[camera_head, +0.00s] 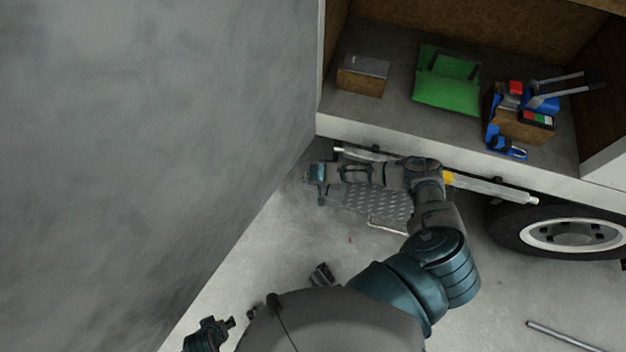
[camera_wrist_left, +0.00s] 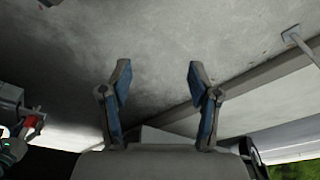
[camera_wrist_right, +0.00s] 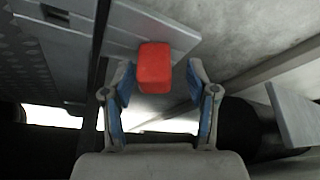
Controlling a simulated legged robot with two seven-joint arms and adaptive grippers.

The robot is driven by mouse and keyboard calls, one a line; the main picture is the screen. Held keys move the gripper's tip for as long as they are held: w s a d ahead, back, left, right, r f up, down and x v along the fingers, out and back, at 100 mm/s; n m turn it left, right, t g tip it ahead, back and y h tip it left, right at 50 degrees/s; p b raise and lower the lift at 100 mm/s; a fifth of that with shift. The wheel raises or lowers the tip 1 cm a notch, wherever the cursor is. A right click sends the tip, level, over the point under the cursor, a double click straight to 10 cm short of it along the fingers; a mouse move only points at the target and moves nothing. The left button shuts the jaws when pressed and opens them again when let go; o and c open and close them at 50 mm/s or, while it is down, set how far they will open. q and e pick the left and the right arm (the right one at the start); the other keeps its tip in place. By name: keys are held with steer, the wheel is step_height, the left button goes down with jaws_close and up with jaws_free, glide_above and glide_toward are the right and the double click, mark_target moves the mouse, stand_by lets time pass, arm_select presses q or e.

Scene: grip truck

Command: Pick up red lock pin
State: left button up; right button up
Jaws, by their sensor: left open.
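The red lock pin (camera_wrist_right: 155,68) shows as a red block in the right wrist view, in front of a grey metal plate. My right gripper (camera_wrist_right: 161,68) is open, with its blue-padded fingers on either side of the red block. A gap shows on the right side; contact on the left is unclear. In the head view my right arm reaches to the step under the truck, and its fingers are hidden. My left gripper (camera_wrist_left: 159,68) is open and empty. A small red part (camera_wrist_left: 33,121) shows at the left of the left wrist view, beside grey and teal parts.
A perforated step (camera_head: 375,203) and a metal bar (camera_head: 490,187) sit below the truck bed (camera_head: 400,145). A box (camera_head: 362,75), a green bag (camera_head: 447,80) and a tool crate (camera_head: 520,127) stand on the bed. A wheel (camera_head: 572,234) is at right. A wall (camera_head: 140,130) stands left.

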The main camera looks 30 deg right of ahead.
steer(key=shift+d+f, duration=0.15)
steer(key=shift+d, duration=0.2)
steer(key=c, duration=0.8)
steer(key=shift+d, duration=0.15)
jaws_close()
steer(key=shift+a, duration=0.25)
steer(key=shift+r, duration=0.45)
steer(key=r+p, duration=0.2)
steer(key=r, duration=0.4)
steer(key=shift+s+r+p, duration=0.2)
steer(key=shift+p, duration=0.15)
arm_select(q)
steer(key=s+f+p, duration=0.2)
steer(key=f, duration=0.7)
steer(key=s+f+p, duration=0.3)
steer(key=f, duration=0.6)
steer(key=shift+s+f+g, duration=0.15)
steer(key=shift+f+g, duration=0.25)
arm_select(e)
steer(key=s+a+r, duration=0.1)
steer(key=s+a, duration=0.2)
steer(key=s, duration=0.5)
steer(key=s+a+r, duration=0.1)
steer(key=s+a, duration=0.2)
steer(key=s, duration=0.5)
steer(key=shift+s, duration=0.25)
arm_select(q)
steer(key=shift+f, duration=0.1)
arm_select(e)
steer(key=shift+r, duration=0.1)
